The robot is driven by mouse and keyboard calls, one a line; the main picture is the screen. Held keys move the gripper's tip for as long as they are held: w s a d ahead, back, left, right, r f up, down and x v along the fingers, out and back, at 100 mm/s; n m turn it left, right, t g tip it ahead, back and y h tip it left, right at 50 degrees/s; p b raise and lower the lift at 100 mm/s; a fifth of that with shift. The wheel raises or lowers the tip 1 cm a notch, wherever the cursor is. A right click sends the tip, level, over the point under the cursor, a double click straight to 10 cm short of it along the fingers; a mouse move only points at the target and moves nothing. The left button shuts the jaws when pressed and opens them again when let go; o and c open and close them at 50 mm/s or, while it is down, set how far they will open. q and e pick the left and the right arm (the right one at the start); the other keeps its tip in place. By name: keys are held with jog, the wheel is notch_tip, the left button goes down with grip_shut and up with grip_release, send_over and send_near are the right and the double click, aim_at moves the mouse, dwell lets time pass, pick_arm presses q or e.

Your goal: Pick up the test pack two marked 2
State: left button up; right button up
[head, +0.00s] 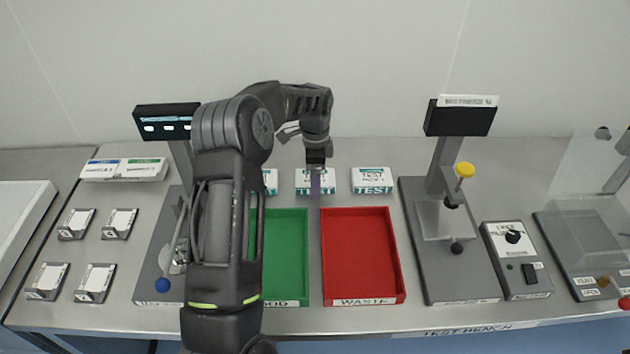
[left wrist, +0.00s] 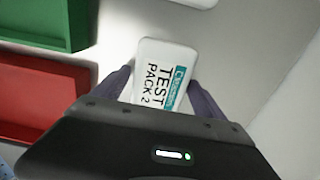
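Test pack 2 (left wrist: 163,75) is a white and teal box whose print reads "TEST PACK 2" in the left wrist view. In the head view it is the middle pack (head: 316,187) at the back of the bench, partly covered by my gripper. My left gripper (head: 316,182) reaches down over it from above. In the left wrist view, its two dark fingers (left wrist: 160,82) are apart, one on each side of the pack. I cannot tell whether they touch it. My right gripper is not in view.
Another test pack (head: 371,180) lies to the right, and one (head: 270,182) to the left is partly hidden by my arm. A green tray (head: 286,303) and a red waste tray (head: 362,301) lie in front. A test stand (head: 448,270) stands at right.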

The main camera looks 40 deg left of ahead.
pick_arm(q)
jog(key=c, duration=1.3)
jog(key=shift+r, duration=0.1)
notch_tip(320, 180, up, 9)
jog(key=b, duration=0.2)
jog(key=shift+b, duration=0.3)
jog(key=shift+r, duration=0.45)
